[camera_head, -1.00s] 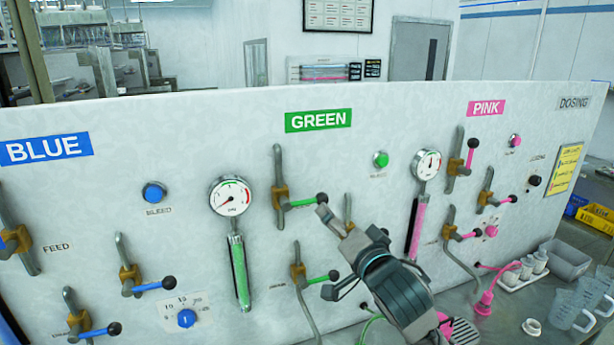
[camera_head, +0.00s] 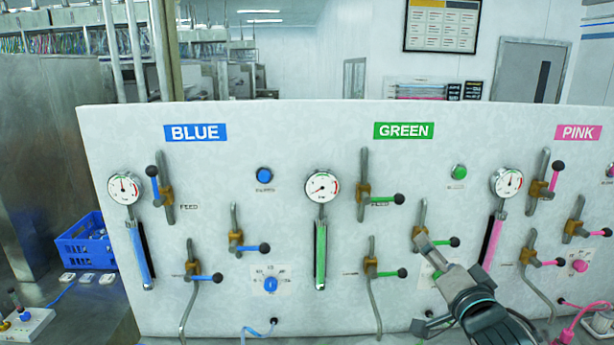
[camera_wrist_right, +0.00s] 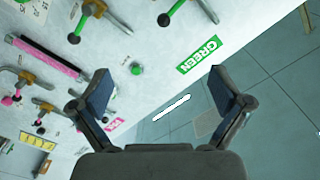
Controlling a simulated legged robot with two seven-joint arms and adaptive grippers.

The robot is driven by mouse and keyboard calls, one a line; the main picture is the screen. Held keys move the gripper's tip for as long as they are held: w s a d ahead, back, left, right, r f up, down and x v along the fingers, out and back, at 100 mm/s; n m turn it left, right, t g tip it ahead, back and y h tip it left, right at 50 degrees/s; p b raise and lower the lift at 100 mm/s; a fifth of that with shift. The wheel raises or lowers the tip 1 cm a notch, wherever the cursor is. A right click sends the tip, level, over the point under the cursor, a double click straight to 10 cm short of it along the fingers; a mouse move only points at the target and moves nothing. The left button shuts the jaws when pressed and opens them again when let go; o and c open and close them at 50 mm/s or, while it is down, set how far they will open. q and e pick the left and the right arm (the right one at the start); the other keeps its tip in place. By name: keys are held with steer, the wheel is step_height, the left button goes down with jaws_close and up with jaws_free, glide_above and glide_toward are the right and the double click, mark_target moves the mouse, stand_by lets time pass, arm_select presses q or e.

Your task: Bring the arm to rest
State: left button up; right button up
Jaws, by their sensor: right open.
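My right gripper (camera_head: 420,285) comes in from the lower right of the head view. Its two fingers are spread and empty, in front of the green section of the white panel (camera_head: 215,160). Its upper fingertip overlaps the lower part of the right green valve (camera_head: 422,216); I cannot tell whether they touch. The green feed valve (camera_head: 363,185) stands to its upper left, with the handle pointing right. In the wrist view the open fingers (camera_wrist_right: 160,73) have nothing between them, and the GREEN label (camera_wrist_right: 199,55) shows near them. My left gripper is not in view.
The panel carries blue, green and pink valves, with a blue gauge (camera_head: 124,188), a green gauge (camera_head: 321,187) and a pink gauge (camera_head: 507,182). A blue crate (camera_head: 85,243) stands at the left. A pink hose (camera_head: 580,318) lies at the lower right.

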steer(key=s+a+f+n+g, duration=0.2)
steer(key=f+n+g, duration=0.15)
steer(key=f, duration=1.65)
steer(key=s+a+f+n+g, duration=0.2)
steer(key=s+f+g, duration=0.15)
steer(key=f, duration=1.55)
steer(key=s+f+n+g, duration=0.5)
steer(key=s+f+g, duration=0.3)
steer(key=s+f, duration=1.75)
steer(key=s+f+g, duration=0.1)
steer(key=s+f, duration=0.2)
steer(key=f, duration=1.1)
steer(key=s+f, duration=0.3)
steer(key=f, duration=1.1)
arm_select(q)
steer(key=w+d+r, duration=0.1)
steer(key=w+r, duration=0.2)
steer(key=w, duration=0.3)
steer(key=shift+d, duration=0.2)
arm_select(e)
steer(key=s+d+f, duration=0.2)
steer(key=s+f, duration=0.6)
steer(key=shift+s+f+g, duration=0.15)
steer(key=shift+g, duration=0.25)
